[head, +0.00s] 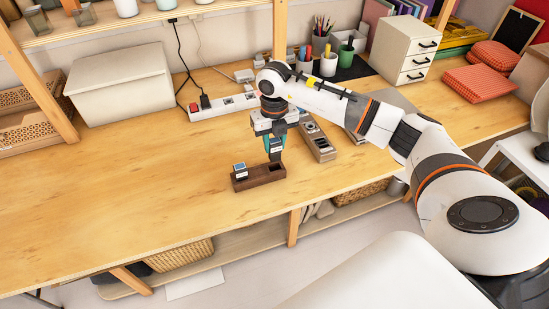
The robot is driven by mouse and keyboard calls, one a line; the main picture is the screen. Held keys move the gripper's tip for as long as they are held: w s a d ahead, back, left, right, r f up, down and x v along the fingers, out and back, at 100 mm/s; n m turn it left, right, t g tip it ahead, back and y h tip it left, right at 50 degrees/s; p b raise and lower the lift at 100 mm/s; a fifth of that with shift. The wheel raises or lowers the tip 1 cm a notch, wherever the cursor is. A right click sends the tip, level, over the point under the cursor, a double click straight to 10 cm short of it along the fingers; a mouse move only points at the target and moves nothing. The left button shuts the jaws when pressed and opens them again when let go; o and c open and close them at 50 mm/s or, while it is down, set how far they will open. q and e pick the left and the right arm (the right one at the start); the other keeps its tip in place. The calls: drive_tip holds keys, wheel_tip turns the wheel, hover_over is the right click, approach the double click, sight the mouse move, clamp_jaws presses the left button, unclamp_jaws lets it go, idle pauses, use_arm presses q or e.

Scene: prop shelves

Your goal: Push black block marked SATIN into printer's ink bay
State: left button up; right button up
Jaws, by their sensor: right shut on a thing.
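A small dark brown wooden holder (258,181) with bays stands near the front edge of the table. My right gripper (274,148) points down over its right end and is shut on a small black block (275,155). The block's lower end is at the holder's right part; whether it is inside the bay or just above it I cannot tell. Another dark block with a pale top (240,170) stands upright in the holder's left end. No lettering is readable at this size. My left gripper is not in view.
A longer grey-brown tray (321,149) with small items lies right of my gripper. A white power strip (224,105) lies behind. A white box (120,84) stands at the left, a drawer unit (405,48) at the back right. The table left of the holder is clear.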

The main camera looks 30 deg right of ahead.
sight(275, 157)
wheel_tip(275, 157, down, 5)
drive_tip(key=shift+f+p, duration=0.15)
drive_tip(key=shift+p, duration=0.5)
drive_tip(key=shift+f, duration=0.35)
drive_tip(key=shift+f, duration=0.2)
drive_tip(key=o, duration=1)
